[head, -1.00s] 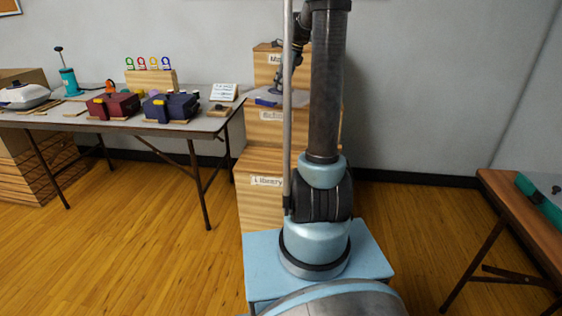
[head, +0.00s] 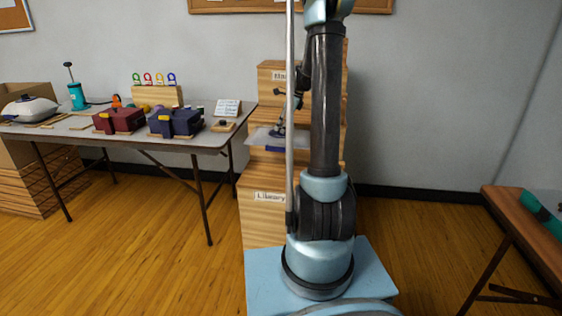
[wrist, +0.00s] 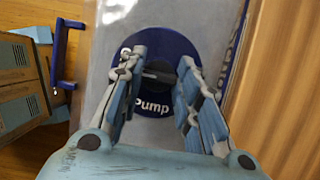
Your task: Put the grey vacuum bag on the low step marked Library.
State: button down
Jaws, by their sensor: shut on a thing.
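The grey vacuum bag (wrist: 103,72) is a translucent sheet with a dark blue round valve (wrist: 153,118) marked "Pump". My gripper (wrist: 158,75) is shut on the raised part at the middle of the valve, one finger on each side. In the head view the bag (head: 262,141) is held in front of the wooden steps, above the low step (head: 262,222) marked Library. My gripper (head: 279,131) there is partly hidden behind my arm and a thin pole. The bag covers the middle step's label. I cannot tell whether it touches the steps.
The higher steps (head: 275,95) rise behind the bag. A grey table (head: 185,143) at left holds a red case (head: 118,121), a blue case (head: 175,123) and other goods. A brown table (head: 515,210) stands at right. Floor between is clear.

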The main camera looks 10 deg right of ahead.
notch_tip(320, 180, down, 17)
jog(key=shift+f, duration=0.1)
dwell(0.5)
jog(key=c, duration=1.2)
grip_release()
